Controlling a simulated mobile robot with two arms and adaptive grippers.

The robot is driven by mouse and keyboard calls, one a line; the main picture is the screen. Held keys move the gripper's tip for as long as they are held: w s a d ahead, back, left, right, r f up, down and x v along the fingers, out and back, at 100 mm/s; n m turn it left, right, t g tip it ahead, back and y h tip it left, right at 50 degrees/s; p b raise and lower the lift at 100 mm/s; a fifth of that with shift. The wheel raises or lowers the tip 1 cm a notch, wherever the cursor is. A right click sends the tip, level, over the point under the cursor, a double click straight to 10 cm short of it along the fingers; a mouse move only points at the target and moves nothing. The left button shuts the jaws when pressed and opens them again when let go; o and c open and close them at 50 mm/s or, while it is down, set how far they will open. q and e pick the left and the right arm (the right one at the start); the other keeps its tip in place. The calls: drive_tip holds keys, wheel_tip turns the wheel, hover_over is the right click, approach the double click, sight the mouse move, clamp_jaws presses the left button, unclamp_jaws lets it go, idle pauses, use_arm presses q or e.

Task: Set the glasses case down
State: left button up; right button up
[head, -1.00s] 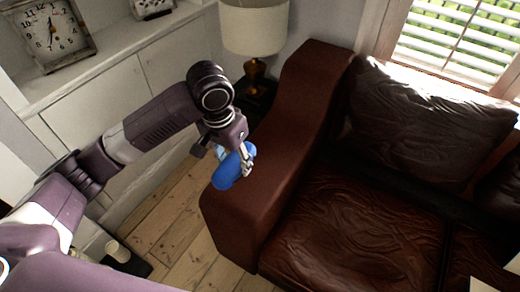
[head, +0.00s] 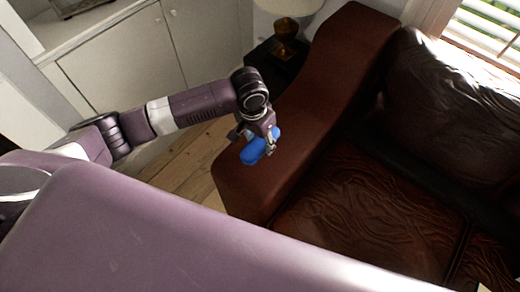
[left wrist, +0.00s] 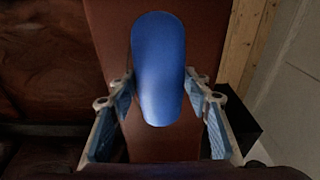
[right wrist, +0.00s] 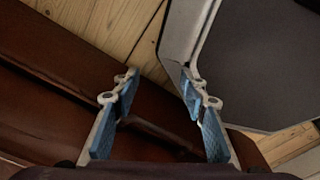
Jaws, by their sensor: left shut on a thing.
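The glasses case (head: 253,154) is a smooth blue oval. My left gripper (head: 262,139) is shut on it, over the front end of the brown leather sofa arm (head: 300,112). In the left wrist view the case (left wrist: 158,65) stands out lengthwise between the two fingers, with the sofa arm (left wrist: 108,40) behind it. I cannot tell whether the case touches the leather. My right gripper (right wrist: 160,85) shows only in the right wrist view; its fingers are apart and nothing is between them.
The sofa seat (head: 350,215) is bare. A lamp (head: 286,30) stands on a dark side table (head: 272,62) behind the sofa arm. White cabinets (head: 130,60) line the wall. Floorboards (head: 195,170) show left of the sofa. Sofa leather (right wrist: 50,75) also lies near my right gripper.

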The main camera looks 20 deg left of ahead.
sight(256, 145)
use_arm(q)
drive_tip(key=shift+f, duration=2.7)
drive_tip(key=shift+f, duration=0.15)
drive_tip(key=o, duration=1.2)
drive_tip(key=r, duration=0.4)
drive_tip(key=s+r, duration=0.1)
drive_tip(key=r, duration=0.7)
drive_tip(key=shift+s+a+r, duration=0.15)
drive_tip(key=shift+s+a, duration=0.05)
drive_tip(key=shift+a, duration=0.1)
